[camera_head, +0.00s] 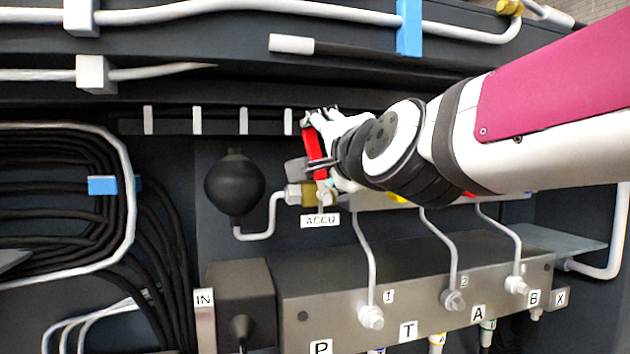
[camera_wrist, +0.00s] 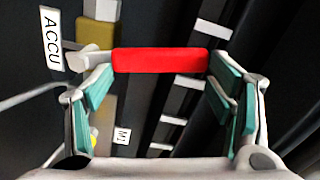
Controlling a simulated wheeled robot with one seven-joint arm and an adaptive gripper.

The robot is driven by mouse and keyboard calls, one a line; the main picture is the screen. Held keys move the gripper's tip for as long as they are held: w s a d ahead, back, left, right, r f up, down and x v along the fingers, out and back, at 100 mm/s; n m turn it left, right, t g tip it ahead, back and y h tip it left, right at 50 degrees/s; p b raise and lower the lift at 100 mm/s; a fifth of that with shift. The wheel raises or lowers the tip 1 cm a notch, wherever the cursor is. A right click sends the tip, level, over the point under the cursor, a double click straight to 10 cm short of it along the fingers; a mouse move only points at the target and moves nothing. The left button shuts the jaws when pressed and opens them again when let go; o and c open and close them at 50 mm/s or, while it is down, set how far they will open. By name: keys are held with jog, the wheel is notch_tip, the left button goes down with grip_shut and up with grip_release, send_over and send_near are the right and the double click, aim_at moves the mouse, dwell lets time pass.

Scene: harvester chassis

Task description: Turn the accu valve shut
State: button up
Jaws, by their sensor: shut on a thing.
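The accu valve has a red handle (camera_head: 313,148) standing roughly upright above its brass body (camera_head: 318,193) in the head view. A white ACCU label (camera_head: 320,220) sits just below the body. In the wrist view the red handle (camera_wrist: 160,60) lies across between the fingers, with the brass body (camera_wrist: 97,35) and the ACCU label (camera_wrist: 51,38) at upper left. My gripper (camera_head: 322,140) is at the handle and shut on it. In the wrist view my gripper (camera_wrist: 162,85) has a teal-padded finger at each end of the handle. The arm hides part of the valve.
A black round accumulator (camera_head: 235,183) is left of the valve, joined by a grey pipe (camera_head: 262,235). A manifold block (camera_head: 420,300) with pipes and lettered ports lies below. Coiled black hoses (camera_head: 60,210) fill the left. A slotted rail (camera_head: 220,122) runs behind the handle.

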jog(key=shift+w+d+r+m+b, duration=0.1)
jog(key=shift+w+d+m+b, duration=0.1)
jog(key=shift+d+m+b, duration=0.45)
jog(key=shift+w+d+m+b, duration=0.15)
jog(key=shift+d+m+b, duration=0.2)
jog(key=shift+m+b, duration=0.6)
jog(key=o, duration=1.4)
jog(key=shift+w, duration=0.1)
jog(key=v, duration=1.2)
